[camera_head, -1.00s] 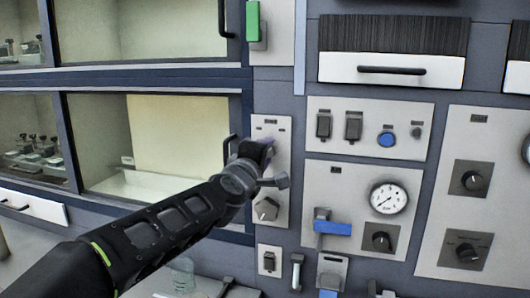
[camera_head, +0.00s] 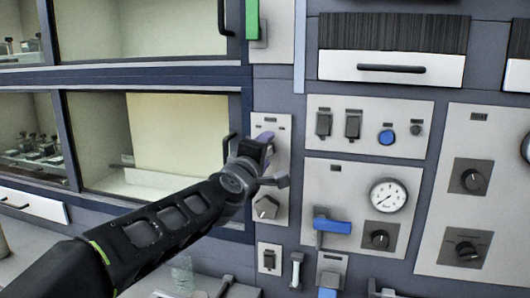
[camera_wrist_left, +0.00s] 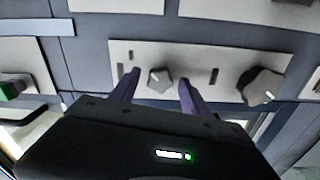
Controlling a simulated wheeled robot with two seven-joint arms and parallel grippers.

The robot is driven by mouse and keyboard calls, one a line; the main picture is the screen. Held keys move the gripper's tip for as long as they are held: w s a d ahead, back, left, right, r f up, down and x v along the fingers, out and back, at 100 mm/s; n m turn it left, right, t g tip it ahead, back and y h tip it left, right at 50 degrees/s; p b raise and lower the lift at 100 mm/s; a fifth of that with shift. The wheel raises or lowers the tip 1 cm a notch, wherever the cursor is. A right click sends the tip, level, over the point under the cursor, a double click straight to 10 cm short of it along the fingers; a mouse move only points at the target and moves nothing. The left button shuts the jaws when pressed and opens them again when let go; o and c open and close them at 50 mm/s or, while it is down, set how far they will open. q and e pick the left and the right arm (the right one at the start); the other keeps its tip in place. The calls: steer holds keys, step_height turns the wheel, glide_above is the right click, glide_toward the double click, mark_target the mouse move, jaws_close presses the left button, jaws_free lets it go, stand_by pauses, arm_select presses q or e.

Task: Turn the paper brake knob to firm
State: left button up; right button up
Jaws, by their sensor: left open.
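A narrow light panel (camera_head: 283,201) beside the glazed cabinets carries two knobs. The lower, larger grey knob (camera_head: 265,207) shows below my left gripper (camera_head: 267,150); it also shows at the right in the left wrist view (camera_wrist_left: 262,86). A smaller grey knob (camera_wrist_left: 160,79) with a pale pointer mark is hidden behind my gripper in the head view. In the left wrist view my open purple fingers stand on either side of this smaller knob, with gaps visible on both sides. The panel labels are too small to read, so I cannot tell which is the paper brake knob. My right gripper is not in view.
To the right are panels with black switches (camera_head: 352,124), a blue button (camera_head: 386,137), a blue-handled lever (camera_head: 332,227), a gauge (camera_head: 388,196) and black knobs (camera_head: 469,176). A green handle (camera_head: 252,19) is above. A bar handle (camera_head: 228,148) stands close left of my gripper.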

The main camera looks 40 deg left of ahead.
arm_select(q)
steer(key=v, duration=0.7)
steer(key=shift+s+d, duration=0.15)
steer(key=shift+s, duration=0.2)
